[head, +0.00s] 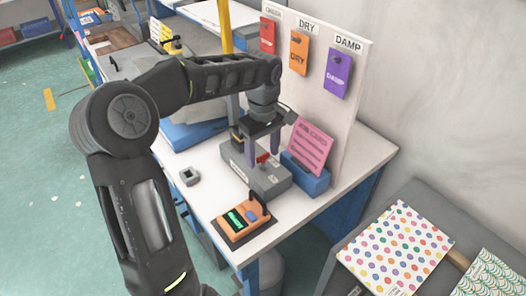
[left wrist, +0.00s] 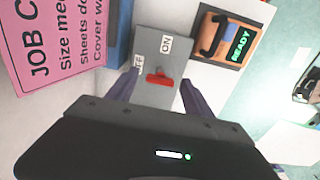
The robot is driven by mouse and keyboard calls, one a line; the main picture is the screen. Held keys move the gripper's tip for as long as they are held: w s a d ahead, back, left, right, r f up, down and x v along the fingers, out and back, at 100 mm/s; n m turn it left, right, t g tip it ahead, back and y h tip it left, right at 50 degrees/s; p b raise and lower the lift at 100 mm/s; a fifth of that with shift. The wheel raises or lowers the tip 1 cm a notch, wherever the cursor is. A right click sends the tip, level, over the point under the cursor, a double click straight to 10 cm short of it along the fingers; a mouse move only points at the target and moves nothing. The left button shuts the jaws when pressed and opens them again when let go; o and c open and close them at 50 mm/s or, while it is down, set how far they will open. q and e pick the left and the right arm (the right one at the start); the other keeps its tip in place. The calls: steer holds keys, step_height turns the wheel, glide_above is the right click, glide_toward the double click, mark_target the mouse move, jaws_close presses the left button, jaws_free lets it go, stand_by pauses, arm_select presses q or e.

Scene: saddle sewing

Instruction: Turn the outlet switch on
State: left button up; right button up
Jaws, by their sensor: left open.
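The outlet switch is a grey box (head: 278,182) on the white table, with a red lever (head: 263,158) on top. In the left wrist view the box (left wrist: 152,42) carries an ON label (left wrist: 166,44) and a partly covered OFF label (left wrist: 139,65), with the red lever (left wrist: 158,78) close by. I cannot tell which way the lever is set. My left gripper (head: 262,150) is open above the box, pointing down. In the left wrist view its fingers (left wrist: 160,84) stand on either side of the lever, apart from it. My right gripper is not in view.
An orange meter (head: 243,219) reading READY in the left wrist view lies in front of the box. A pink job card (head: 310,146) stands in a blue holder (head: 305,176) to the right. A tag board (head: 347,100) rises behind. A small grey block (head: 189,176) lies left.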

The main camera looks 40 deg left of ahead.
arm_select(q)
jaws_close()
stand_by(0.6)
steer(key=shift+m, duration=0.3)
steer(key=m, duration=0.8)
steer(key=m+p, duration=0.1)
steer(key=m, duration=0.8)
steer(key=shift+p, duration=0.3)
steer(key=shift+m, duration=0.3)
